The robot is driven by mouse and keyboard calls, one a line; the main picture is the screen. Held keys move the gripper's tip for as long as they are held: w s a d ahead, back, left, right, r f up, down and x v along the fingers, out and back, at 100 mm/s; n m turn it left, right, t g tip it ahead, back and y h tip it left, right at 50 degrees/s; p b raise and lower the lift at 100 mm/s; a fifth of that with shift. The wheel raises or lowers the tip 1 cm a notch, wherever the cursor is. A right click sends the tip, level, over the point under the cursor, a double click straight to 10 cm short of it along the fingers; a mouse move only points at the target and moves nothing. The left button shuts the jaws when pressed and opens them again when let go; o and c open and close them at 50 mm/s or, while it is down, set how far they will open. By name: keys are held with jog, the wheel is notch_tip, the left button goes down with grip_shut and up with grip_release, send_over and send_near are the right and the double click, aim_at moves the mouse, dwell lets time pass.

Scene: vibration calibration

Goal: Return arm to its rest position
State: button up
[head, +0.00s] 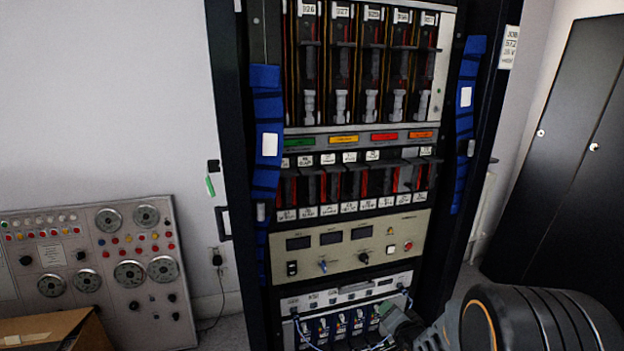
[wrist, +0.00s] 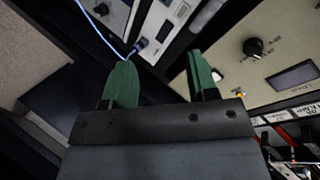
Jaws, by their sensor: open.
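My gripper (wrist: 161,80) shows in the wrist view with two green fingers spread apart and nothing between them. My arm (head: 545,318) enters the head view at the lower right and reaches left toward the bottom of a tall black equipment rack (head: 232,110). The arm's far end is close to the rack's lowest modules, and I cannot tell whether it touches them. In the wrist view, a beige panel (wrist: 287,45) with a black knob (wrist: 254,47) lies beyond the fingers at the right. A blue cable (wrist: 100,30) runs behind the left finger to a plug.
The rack's beige panel (head: 345,243) carries displays, knobs and a red button. A control panel (head: 95,250) with dials and a cardboard box (head: 50,330) stand at left. A dark cabinet (head: 560,150) stands at right.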

jog(key=s+r+n+g+h+p, duration=0.1)
jog(key=s+r+n+g+p, duration=0.2)
jog(key=r, duration=0.5)
jog(key=s+r+n+g+h+p, duration=0.1)
jog(key=s+r+p, duration=0.2)
jog(key=r+p, duration=0.35)
jog(key=s+a+r+n+g+p, duration=0.2)
jog(key=s+r+p, duration=0.1)
jog(key=s+r, duration=0.3)
jog(key=s+a+r+n+g+y+p, duration=0.1)
jog(key=s+a+r+n+g+p, duration=0.2)
jog(key=s+r, duration=0.4)
jog(key=shift+r+p, duration=0.35)
jog(key=shift+r, duration=0.3)
